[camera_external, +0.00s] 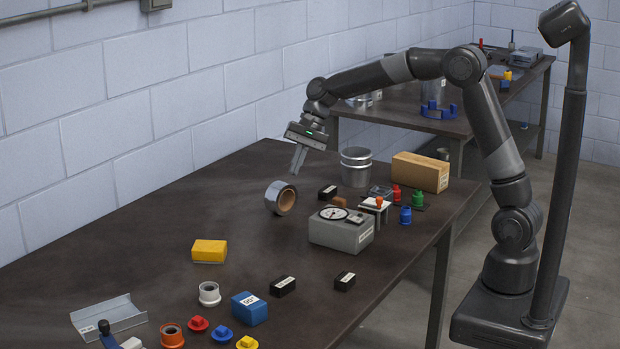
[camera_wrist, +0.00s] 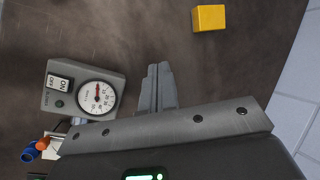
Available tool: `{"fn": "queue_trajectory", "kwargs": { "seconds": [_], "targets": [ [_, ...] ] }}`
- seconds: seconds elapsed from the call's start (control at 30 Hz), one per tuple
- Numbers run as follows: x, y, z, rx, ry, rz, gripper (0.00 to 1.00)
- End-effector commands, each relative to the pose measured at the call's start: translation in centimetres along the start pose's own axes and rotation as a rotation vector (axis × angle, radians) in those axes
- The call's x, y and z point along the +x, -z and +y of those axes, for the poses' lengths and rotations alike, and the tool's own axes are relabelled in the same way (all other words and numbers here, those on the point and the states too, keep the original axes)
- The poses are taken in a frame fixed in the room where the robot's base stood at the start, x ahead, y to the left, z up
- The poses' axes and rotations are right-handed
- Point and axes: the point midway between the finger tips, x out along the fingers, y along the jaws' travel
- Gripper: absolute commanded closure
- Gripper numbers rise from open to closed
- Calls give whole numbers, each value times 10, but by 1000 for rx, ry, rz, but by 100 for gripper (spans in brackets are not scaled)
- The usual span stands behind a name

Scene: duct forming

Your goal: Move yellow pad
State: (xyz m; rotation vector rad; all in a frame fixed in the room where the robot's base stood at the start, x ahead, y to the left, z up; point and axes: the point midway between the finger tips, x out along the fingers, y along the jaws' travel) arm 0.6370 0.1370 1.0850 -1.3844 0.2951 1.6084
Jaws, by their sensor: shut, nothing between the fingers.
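The yellow pad (camera_external: 209,251) is a small yellow block lying flat on the dark table, left of centre in the external view. It also shows at the top of the wrist view (camera_wrist: 208,18), with nothing touching it. My gripper (camera_external: 298,166) is in the air above the far part of the table, well apart from the pad, up and to the right of it in the external view. Its fingers (camera_wrist: 158,78) are together and empty in the wrist view.
A grey gauge box (camera_external: 341,236), a tape roll (camera_external: 281,198), a metal can (camera_external: 356,167) and a cardboard box (camera_external: 420,172) stand near my gripper. A blue box (camera_external: 249,308), small coloured parts and a metal channel (camera_external: 108,316) lie nearer the front. Bare table surrounds the pad.

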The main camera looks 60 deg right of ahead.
Motion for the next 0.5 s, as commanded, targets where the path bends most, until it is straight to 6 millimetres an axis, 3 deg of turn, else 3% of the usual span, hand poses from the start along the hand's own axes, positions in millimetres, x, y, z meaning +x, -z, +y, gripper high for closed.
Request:
{"fn": "queue_trajectory", "kwargs": {
  "seconds": [0.2, 0.5],
  "targets": [
    [58, 38, -37, 211, 26, -142, 100],
    [137, 88, -69, 510, 49, -342, 100]
  ]
}}
